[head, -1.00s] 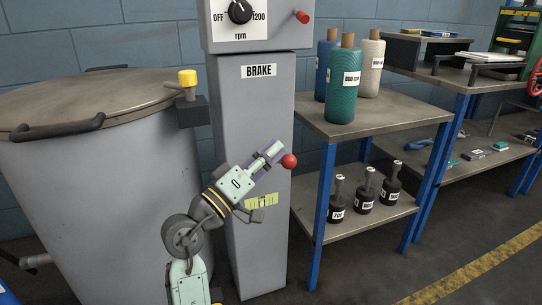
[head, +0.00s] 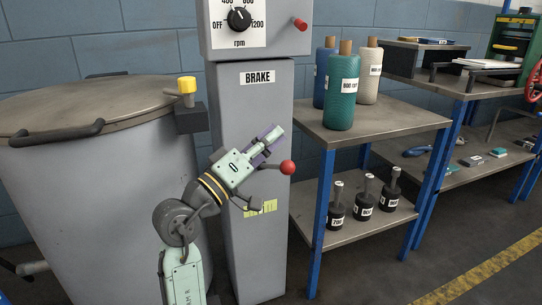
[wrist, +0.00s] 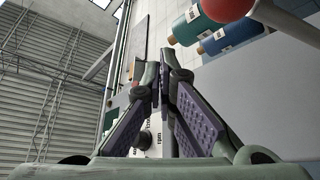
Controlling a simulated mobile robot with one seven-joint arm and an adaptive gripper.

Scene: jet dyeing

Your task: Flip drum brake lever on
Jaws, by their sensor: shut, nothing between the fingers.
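The brake lever is a rod with a red ball knob (head: 288,167) on the front of the grey column labelled BRAKE (head: 257,78). The rod looks about level in the head view, its inner end partly hidden by my gripper. In the wrist view the red knob (wrist: 225,7) and grey rod (wrist: 285,22) are at the upper right, outside the fingers. My gripper (head: 274,136) is shut and empty, pointing up and right, just above and left of the knob in the head view. Whether it touches the rod I cannot tell.
A large lidded drum (head: 90,185) stands left of the column. An rpm dial (head: 239,19) and red knob (head: 299,25) sit above. A yellow-green label (head: 262,208) is below the lever. A blue-legged shelf (head: 330,135) with yarn cones stands close on the right.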

